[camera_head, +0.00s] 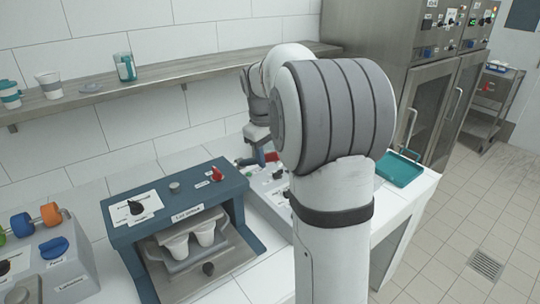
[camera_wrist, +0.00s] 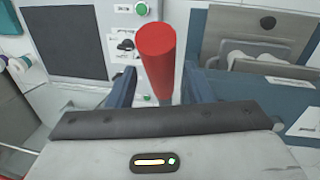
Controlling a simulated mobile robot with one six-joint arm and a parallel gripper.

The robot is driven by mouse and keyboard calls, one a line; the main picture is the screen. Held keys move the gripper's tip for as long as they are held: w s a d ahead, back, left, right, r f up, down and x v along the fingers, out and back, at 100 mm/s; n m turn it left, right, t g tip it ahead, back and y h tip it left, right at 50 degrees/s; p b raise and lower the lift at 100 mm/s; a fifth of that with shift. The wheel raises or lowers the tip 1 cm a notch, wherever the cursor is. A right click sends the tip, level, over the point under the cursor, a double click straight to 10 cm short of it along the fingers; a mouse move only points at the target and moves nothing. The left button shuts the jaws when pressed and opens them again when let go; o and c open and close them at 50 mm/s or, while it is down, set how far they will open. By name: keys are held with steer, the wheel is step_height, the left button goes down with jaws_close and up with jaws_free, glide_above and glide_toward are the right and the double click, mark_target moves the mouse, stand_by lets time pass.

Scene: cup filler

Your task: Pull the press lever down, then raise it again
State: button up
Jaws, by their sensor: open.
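The press lever has a red cylindrical handle (camera_wrist: 156,62) that stands out large in the wrist view. My gripper (camera_wrist: 156,84) is open, with one dark blue finger on each side of the handle. Contact between fingers and handle cannot be made out. In the head view a small part of the red handle (camera_head: 271,157) shows beside my arm, on a white machine (camera_head: 264,178) on the counter.
A blue unit (camera_head: 150,233) holding white cup-shaped pieces stands left of the white machine. A grey labelling unit (camera_head: 68,278) is further left. A teal tray (camera_head: 399,170) lies at the counter's right end. A shelf (camera_head: 180,72) with cups runs along the wall above.

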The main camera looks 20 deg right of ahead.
steer(key=shift+d+f, duration=0.1)
steer(key=shift+f, duration=0.65)
steer(key=shift+c, duration=0.6)
jaws_close()
